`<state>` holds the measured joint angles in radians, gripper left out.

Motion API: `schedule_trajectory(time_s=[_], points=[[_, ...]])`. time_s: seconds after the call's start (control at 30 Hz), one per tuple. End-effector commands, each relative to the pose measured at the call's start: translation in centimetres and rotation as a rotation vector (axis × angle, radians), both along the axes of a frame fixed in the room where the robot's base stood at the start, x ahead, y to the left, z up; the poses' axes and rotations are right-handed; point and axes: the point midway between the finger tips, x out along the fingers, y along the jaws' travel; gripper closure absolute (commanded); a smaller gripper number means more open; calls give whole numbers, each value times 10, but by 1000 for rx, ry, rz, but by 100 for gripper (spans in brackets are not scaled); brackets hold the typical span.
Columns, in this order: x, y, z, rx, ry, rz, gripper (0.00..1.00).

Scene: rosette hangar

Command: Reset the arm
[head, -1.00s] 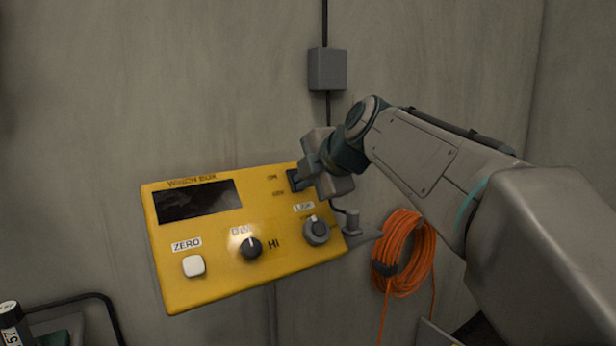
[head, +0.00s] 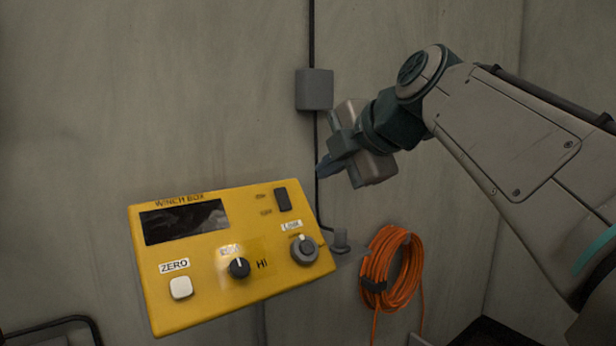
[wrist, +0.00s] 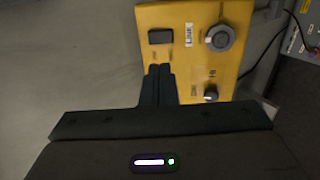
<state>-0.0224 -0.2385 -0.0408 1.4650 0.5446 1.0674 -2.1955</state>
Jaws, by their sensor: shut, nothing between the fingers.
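My gripper (head: 322,180) is shut and empty. In the head view it hangs in the air up and to the right of the yellow winch box (head: 240,250), clear of the box's upper right corner. My arm reaches in from the right. In the wrist view the shut fingers (wrist: 158,84) point toward the box face (wrist: 190,60), just below its dark rocker switch (wrist: 160,37). The box has a dark display (head: 185,222), a white ZERO button (head: 181,288), a black knob (head: 239,268) and a grey LOCK dial (head: 304,250). The switch also shows in the head view (head: 282,199).
A grey junction box (head: 314,89) with a vertical cable is on the wall above the winch box. A coil of orange cable (head: 391,270) hangs to the right. A dark rail (head: 60,323) is at lower left. The wall at upper left is clear.

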Motion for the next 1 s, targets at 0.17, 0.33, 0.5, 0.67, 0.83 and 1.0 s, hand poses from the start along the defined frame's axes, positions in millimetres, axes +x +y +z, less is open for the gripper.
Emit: schedule_trajectory(time_s=[0.17, 0.33, 0.5, 0.67, 0.83, 1.0], points=[[-8, -4, 6, -1, 1, 1, 100], [-8, -4, 6, -1, 1, 4, 100], [-8, -4, 5, 5, 10, -4, 100], [-11, -9, -5, 77, 119, -103, 100], [-21, -20, -35, 226, 342, -341, 100], [-40, -33, -72, 370, 547, -623, 100]])
